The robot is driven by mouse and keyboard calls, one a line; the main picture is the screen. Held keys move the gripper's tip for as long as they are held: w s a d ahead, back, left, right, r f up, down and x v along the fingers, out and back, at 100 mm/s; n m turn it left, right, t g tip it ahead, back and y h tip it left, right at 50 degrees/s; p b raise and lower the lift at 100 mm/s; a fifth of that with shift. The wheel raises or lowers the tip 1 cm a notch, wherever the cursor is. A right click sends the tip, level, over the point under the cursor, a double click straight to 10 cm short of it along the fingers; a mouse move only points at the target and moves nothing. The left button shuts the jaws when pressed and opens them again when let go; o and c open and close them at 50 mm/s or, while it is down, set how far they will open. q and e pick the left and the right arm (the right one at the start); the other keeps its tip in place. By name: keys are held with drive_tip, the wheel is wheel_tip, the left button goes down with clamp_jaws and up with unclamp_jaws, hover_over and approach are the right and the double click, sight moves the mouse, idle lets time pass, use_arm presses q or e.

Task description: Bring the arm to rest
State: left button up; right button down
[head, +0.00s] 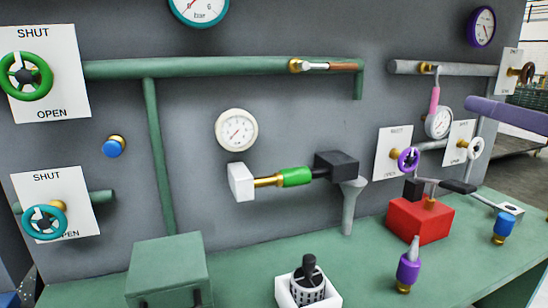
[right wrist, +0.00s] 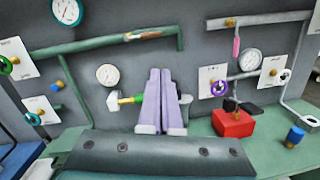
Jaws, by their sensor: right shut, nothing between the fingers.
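My left gripper is in neither view.
The grey panel carries pipes, gauges and handwheels, including a green wheel (head: 25,77). The green bench holds a red box (head: 420,220) with a dark lever, a purple-bodied piece (head: 408,268), a blue knob (head: 503,228) and a white holder (head: 325,297). A green box (head: 168,265) stands left.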

drive_tip(key=s+d+r+m+g+h+p, duration=0.1)
drive_tip(key=s+r+m+g+h+p, duration=0.25)
drive_tip(key=m+p, duration=0.7)
drive_tip(key=s+d+r+m+g+h+p, duration=0.1)
drive_tip(key=s+d+r+m+h+p, duration=0.15)
drive_tip(key=r+m+h+p, duration=0.55)
drive_tip(key=s+a+r+m+g+y+p, duration=0.1)
drive_tip(key=s+a+m+g+y+p, duration=0.2)
drive_tip(key=s+m+p, duration=0.5)
drive_tip(key=s+a+r+m+g+y+p, duration=0.1)
drive_tip(key=s+a+m+g+y+p, duration=0.2)
drive_tip(key=s, duration=0.8)
drive_tip(key=a+m+g+p, duration=0.2)
drive_tip(key=m+g+p, duration=0.2)
drive_tip(key=m+p, duration=0.1)
drive_tip(key=shift+s+a+y+p, duration=0.25)
drive_tip(key=shift+y+p, duration=0.1)
drive_tip(key=shift+p, duration=0.1)
